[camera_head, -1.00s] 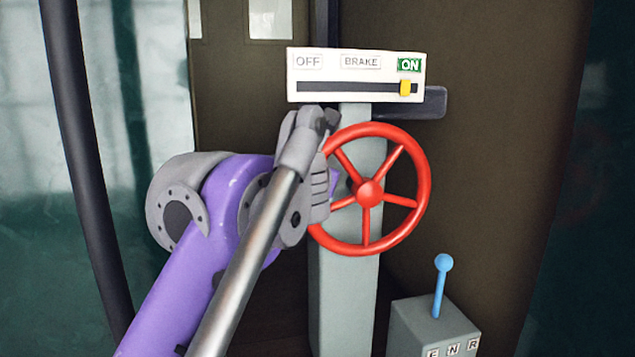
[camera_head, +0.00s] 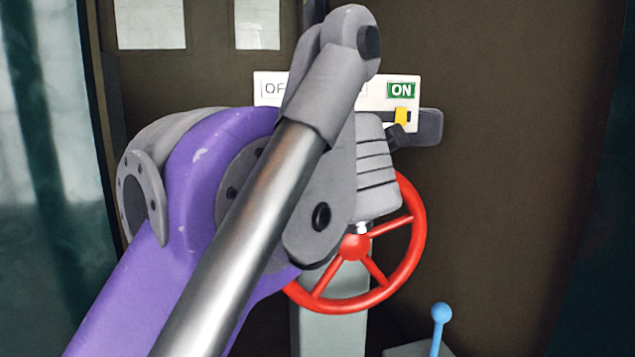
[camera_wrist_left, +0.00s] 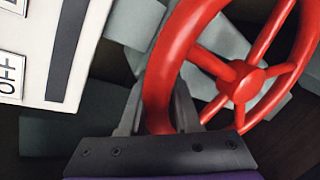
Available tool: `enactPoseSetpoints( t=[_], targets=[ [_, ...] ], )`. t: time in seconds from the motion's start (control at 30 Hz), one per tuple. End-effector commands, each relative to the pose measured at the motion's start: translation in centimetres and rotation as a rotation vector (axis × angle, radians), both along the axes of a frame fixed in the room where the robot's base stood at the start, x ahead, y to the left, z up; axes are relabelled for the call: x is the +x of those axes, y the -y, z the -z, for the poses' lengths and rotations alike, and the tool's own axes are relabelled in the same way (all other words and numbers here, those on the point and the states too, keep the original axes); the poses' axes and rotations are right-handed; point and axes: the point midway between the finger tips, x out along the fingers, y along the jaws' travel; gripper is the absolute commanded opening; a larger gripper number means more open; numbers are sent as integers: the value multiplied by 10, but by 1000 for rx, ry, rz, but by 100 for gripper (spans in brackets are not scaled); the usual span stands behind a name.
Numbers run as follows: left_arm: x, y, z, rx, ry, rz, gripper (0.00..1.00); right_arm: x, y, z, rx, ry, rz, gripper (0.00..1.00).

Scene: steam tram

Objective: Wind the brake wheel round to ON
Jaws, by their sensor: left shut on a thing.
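The red brake wheel (camera_head: 413,250) stands on a grey post (camera_head: 330,325), its upper left hidden behind my left arm in the head view. In the left wrist view my left gripper (camera_wrist_left: 158,112) is shut on the rim of the wheel (camera_wrist_left: 160,70), a finger on each side. In the head view its fingertips are mostly hidden. The white brake gauge (camera_head: 262,88) is above the wheel. Its yellow pointer (camera_head: 401,116) sits directly below the green ON label (camera_head: 401,90), near the slot's right end. The OFF label is partly covered by my arm. My right gripper is not in view.
A blue-knobbed lever (camera_head: 440,314) on a grey box (camera_head: 410,350) stands low to the right of the wheel. A dark block (camera_head: 430,126) sits behind the gauge's right end. The brown wall on the right is bare.

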Motion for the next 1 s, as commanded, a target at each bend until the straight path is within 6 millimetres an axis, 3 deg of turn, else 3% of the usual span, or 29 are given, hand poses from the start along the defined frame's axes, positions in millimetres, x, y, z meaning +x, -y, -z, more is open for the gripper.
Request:
enactPoseSetpoints(
  t=[0.43, 0.47, 0.6, 1.0],
  targets=[
    [-1, 1, -2, 16, 1, 4, 0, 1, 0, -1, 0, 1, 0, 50],
    [-1, 1, -2, 16, 1, 4, 33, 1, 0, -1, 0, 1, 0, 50],
    [-1, 0, -2, 15, 0, 3, 58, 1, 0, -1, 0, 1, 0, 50],
    [-7, 2, -3, 13, -1, 4, 61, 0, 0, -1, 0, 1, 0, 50]
  ],
)
